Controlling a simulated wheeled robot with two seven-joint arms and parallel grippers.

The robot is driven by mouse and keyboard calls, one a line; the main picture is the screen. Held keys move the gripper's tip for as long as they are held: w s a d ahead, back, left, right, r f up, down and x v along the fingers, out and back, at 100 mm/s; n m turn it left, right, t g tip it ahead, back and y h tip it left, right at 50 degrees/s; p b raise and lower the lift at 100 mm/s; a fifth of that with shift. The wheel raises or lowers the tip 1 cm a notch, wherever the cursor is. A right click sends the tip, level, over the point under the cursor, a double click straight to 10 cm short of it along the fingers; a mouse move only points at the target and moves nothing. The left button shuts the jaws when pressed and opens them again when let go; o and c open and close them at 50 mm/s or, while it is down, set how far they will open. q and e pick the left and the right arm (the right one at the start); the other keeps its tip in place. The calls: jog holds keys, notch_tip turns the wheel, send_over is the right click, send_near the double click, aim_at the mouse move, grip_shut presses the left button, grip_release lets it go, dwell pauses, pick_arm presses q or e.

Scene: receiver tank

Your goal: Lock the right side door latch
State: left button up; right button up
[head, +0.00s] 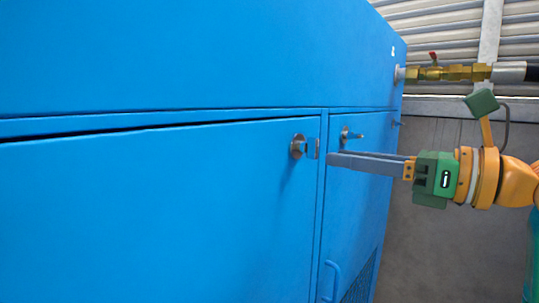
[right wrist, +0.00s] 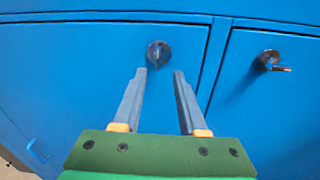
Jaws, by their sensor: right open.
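The blue tank cabinet has two doors side by side with a narrow seam between them. The left door's latch (head: 297,147) is round and metal near that door's upper right corner, with its tab upright; it also shows in the right wrist view (right wrist: 158,54). The right door's latch (head: 346,134) is near that door's upper left, with its lever sideways to the right; it also shows in the right wrist view (right wrist: 269,60). My right gripper (head: 331,158) is open and empty, its fingertips (right wrist: 159,72) short of the left door's latch. My left gripper is out of view.
A blue pull handle (head: 331,281) sticks out low on the right door, beside a dark vent grille (head: 360,281). A brass pipe valve (head: 435,72) juts from the cabinet above my right arm. A grey wall stands behind.

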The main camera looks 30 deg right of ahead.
aim_at(318, 147)
jog(key=shift+t+h, duration=0.3)
jog(key=shift+h, duration=0.2)
jog(key=w+a+p, duration=0.1)
jog(key=w+a+r+p, duration=0.1)
jog(key=w+p, duration=0.1)
jog(key=shift+w, duration=0.4)
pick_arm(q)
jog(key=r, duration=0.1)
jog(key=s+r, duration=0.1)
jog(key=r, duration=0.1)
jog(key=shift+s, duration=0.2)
pick_arm(e)
jog(key=shift+s+r, duration=0.1)
jog(key=shift+s, duration=0.25)
grip_shut()
